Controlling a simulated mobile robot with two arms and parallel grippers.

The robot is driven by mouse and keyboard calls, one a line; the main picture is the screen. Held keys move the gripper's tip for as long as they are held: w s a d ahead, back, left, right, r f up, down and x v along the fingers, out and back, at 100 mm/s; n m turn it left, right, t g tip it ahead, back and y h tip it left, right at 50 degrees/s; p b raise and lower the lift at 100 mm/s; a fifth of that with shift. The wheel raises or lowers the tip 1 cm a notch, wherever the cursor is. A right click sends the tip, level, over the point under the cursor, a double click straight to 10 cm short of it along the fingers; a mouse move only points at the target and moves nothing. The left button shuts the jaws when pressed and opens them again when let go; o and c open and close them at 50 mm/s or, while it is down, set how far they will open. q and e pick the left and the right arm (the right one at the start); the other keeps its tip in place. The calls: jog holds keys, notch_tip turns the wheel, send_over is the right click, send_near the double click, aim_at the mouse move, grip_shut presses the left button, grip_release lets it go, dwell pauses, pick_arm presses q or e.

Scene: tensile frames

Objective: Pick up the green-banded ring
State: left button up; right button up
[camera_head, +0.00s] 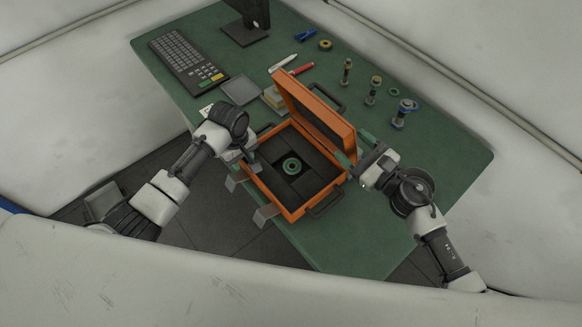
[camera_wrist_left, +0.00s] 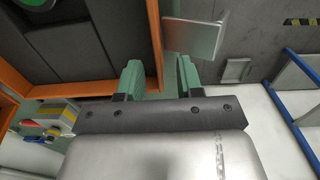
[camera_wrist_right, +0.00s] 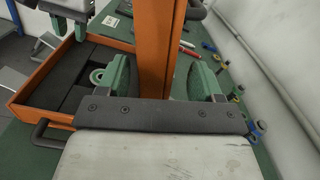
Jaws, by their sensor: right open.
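The green-banded ring (camera_head: 285,166) lies in the dark foam insert of the open orange case (camera_head: 294,214). It also shows in the right wrist view (camera_wrist_right: 95,77), left of the raised lid. My left gripper (camera_head: 247,163) is at the case's left side, fingers apart. In the left wrist view its fingers (camera_wrist_left: 158,80) are near a case corner, with no ring between them. My right gripper (camera_head: 357,149) is open at the right end of the raised lid (camera_head: 318,115). In the right wrist view the lid's orange edge appears between its fingers (camera_wrist_right: 163,82); contact cannot be told.
Behind the lid stand several small posts, one with a blue ring (camera_head: 404,105). A keyboard (camera_head: 180,58), a grey tray (camera_head: 240,89) and a red marker (camera_head: 301,69) lie further back.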

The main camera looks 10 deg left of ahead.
pick_arm(q)
jog(key=shift+f, duration=0.2)
pick_arm(e)
jog(key=shift+w+a, duration=0.1)
jog(key=shift+a, duration=0.05)
pick_arm(q)
jog(key=c, duration=0.6)
pick_arm(e)
jog(key=c, duration=0.6)
pick_arm(q)
grip_shut()
pick_arm(e)
grip_shut()
pick_arm(q)
jog(key=shift+w+r, duration=0.1)
jog(key=shift+r, duration=0.2)
pick_arm(e)
jog(key=shift+w+r, duration=0.1)
jog(key=shift+r, duration=0.2)
